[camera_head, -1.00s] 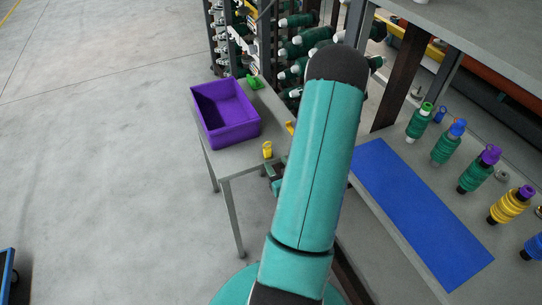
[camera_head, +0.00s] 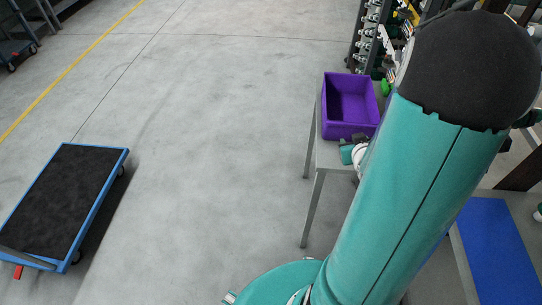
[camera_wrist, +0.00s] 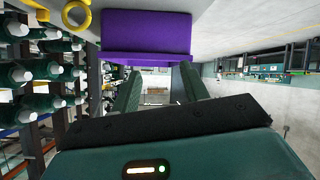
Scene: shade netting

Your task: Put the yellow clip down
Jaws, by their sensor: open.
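A yellow ring-shaped piece, which looks like the yellow clip (camera_wrist: 75,14), shows at the upper left of the wrist view, outside my fingers and left of the purple bin. In the head view my arm hides that spot. My gripper (camera_wrist: 157,84) is open, with its two fingers apart and nothing between them. The purple bin (camera_wrist: 146,34) shows just beyond the fingers. In the head view my gripper's wrist part is by the near side of the bin (camera_head: 350,131).
The bin stands on a narrow grey table (camera_head: 326,157). A rack of green spools (camera_wrist: 40,72) stands close on the left in the wrist view. A blue mat (camera_head: 494,250) lies at right. A black-topped cart (camera_head: 65,200) stands on open floor at left.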

